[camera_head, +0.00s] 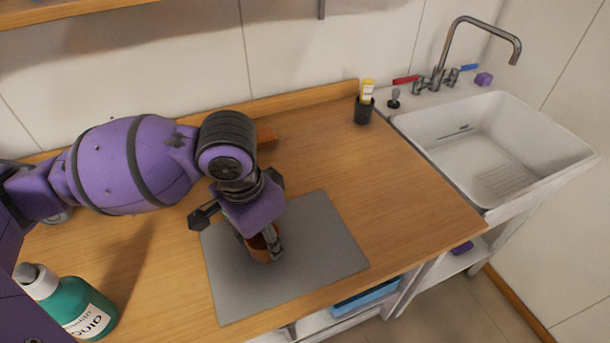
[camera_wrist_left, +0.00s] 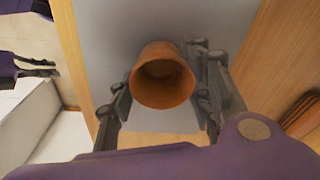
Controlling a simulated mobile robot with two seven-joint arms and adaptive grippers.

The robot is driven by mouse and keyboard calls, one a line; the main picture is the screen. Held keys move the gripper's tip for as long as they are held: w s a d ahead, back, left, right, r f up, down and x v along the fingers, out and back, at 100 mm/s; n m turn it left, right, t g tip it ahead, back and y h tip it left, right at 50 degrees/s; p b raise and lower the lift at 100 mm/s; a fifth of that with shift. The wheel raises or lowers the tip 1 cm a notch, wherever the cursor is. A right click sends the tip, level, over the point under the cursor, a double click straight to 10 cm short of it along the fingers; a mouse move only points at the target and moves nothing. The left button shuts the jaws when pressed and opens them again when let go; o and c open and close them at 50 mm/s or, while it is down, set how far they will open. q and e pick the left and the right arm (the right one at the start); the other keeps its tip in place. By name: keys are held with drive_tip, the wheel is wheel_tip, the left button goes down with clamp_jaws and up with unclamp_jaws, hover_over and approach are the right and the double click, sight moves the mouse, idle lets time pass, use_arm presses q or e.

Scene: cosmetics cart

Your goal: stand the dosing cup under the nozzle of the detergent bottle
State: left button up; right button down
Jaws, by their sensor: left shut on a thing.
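The dosing cup, an orange-brown open cup (camera_head: 262,250), is over the grey mat (camera_head: 325,240); it also shows in the left wrist view (camera_wrist_left: 162,82), mouth towards the camera. My left gripper (camera_head: 268,238) is shut on it, one finger on each side. I cannot tell whether the cup touches the mat. The detergent bottle (camera_head: 75,305), green with a white label and a grey-white top, stands at the lower left of the head view, partly cut off. A purple and dark part, seemingly my right gripper (camera_wrist_left: 35,68), shows at the left wrist view's left edge, its fingers unclear.
A brown block (camera_head: 266,134) lies behind my left wrist. A black holder (camera_head: 364,110) with a yellow-and-white tube stands at the back, left of the white sink (camera_head: 490,140). A blue item (camera_head: 365,296) is on the shelf below. The wooden counter (camera_head: 410,200) right of the mat is clear.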

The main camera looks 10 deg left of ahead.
use_arm(q)
drive_tip(key=shift+f, duration=0.15)
drive_tip(key=o, duration=1)
